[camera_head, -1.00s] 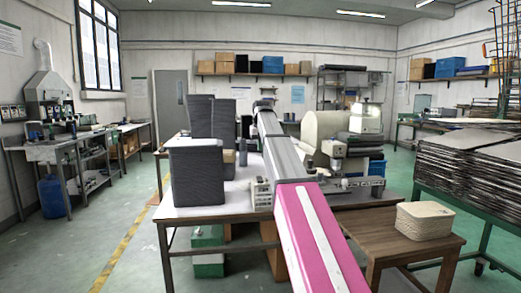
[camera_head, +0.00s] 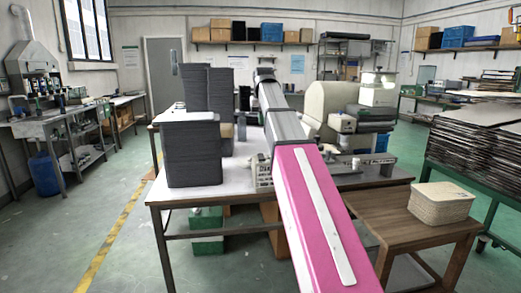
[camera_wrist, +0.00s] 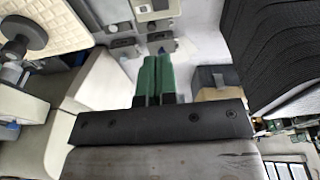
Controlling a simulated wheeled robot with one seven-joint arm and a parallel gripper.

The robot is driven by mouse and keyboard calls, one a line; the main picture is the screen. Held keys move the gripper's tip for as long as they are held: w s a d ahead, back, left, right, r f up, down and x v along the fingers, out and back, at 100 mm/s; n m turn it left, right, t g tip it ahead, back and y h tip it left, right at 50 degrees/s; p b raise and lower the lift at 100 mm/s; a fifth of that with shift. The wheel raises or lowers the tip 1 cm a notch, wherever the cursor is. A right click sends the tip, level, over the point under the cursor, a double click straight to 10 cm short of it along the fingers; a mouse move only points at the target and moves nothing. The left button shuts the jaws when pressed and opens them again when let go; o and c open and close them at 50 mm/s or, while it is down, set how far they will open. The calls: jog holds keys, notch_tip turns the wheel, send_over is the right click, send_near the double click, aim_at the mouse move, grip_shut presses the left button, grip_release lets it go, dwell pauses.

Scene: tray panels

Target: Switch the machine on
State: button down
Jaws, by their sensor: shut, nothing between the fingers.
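The machine (camera_head: 328,104), a cream rounded housing with a grey and white unit at its right, stands on the table behind my arm. Its pale body also shows at the left of the wrist view (camera_wrist: 100,95). Small grey and white control boxes (camera_wrist: 124,53) lie ahead of my fingertips in the wrist view; I cannot tell which part is the power switch. My gripper (camera_wrist: 153,58) has two green fingers pressed together, with nothing between them, apart from the boxes in the picture. In the head view my arm reaches over the table and hides the fingertips.
Tall dark stacks (camera_head: 192,150) stand on the white table (camera_head: 225,190) left of my arm; one shows at the right of the wrist view (camera_wrist: 285,50). A wooden side table (camera_head: 395,212) with a cream woven tray (camera_head: 440,203) is at front right. Open floor lies left.

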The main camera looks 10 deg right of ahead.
aim_at(261, 155)
jog(key=shift+f, duration=0.1)
jog(key=f, duration=0.4)
jog(key=w+f, duration=0.1)
jog(key=f, duration=0.4)
jog(key=w+f, duration=0.1)
jog(key=f, duration=0.3)
jog(key=shift+w+f, duration=0.1)
jog(key=shift+f, duration=0.25)
jog(key=shift+w+f, duration=0.15)
jog(key=shift+f, duration=0.15)
jog(key=shift+s, duration=0.2)
jog(key=shift+s+r, duration=0.15)
jog(key=shift+s, duration=0.55)
jog(key=shift+w+r, duration=0.1)
jog(key=shift+r, duration=0.05)
